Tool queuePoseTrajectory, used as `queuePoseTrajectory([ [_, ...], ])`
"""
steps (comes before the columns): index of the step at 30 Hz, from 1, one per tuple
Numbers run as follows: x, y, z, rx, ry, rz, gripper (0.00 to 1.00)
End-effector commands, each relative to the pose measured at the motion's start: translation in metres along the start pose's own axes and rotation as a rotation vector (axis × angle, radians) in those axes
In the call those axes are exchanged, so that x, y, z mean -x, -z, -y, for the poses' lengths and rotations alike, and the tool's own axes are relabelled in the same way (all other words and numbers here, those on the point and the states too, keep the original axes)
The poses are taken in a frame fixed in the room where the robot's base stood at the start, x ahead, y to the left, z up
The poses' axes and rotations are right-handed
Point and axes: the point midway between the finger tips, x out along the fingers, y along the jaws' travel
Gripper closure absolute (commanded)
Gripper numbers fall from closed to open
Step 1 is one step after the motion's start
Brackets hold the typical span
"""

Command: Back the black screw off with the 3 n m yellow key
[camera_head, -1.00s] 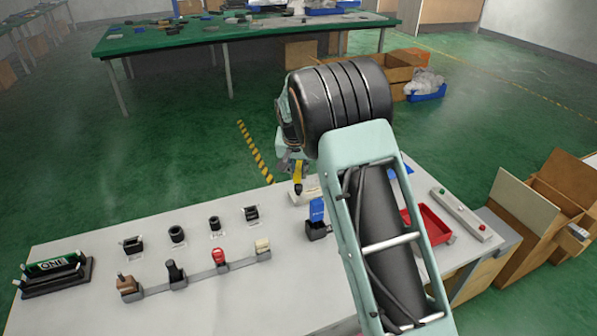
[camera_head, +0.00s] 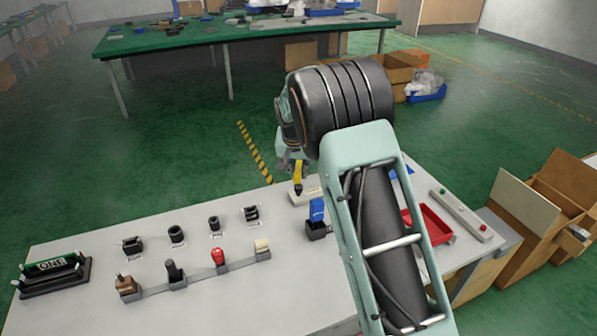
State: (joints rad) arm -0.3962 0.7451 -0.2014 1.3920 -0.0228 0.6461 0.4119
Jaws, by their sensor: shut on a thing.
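The yellow key (camera_head: 298,171) hangs upright below my arm's wrist, above the back part of the bench. My gripper (camera_head: 292,158) is shut on the key's upper end and is partly hidden by my own arm. The key's dark lower tip (camera_head: 298,189) is at a pale block (camera_head: 306,195) on the bench. I cannot tell whether the tip touches a black screw there; the screw itself is not clear to see.
A blue-handled piece in a dark holder (camera_head: 317,212) stands just in front of the block. A row of levers (camera_head: 219,257) and several dark fixtures (camera_head: 177,234) are to the left. A red tray (camera_head: 434,226) is to the right, partly behind my arm.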

Motion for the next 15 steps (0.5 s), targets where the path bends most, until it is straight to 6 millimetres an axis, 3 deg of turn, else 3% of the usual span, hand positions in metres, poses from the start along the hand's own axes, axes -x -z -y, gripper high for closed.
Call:
queuePoseTrajectory([
  [15,-0.014,-0.006,0.000,0.000,0.000,0.000,1.00],
])
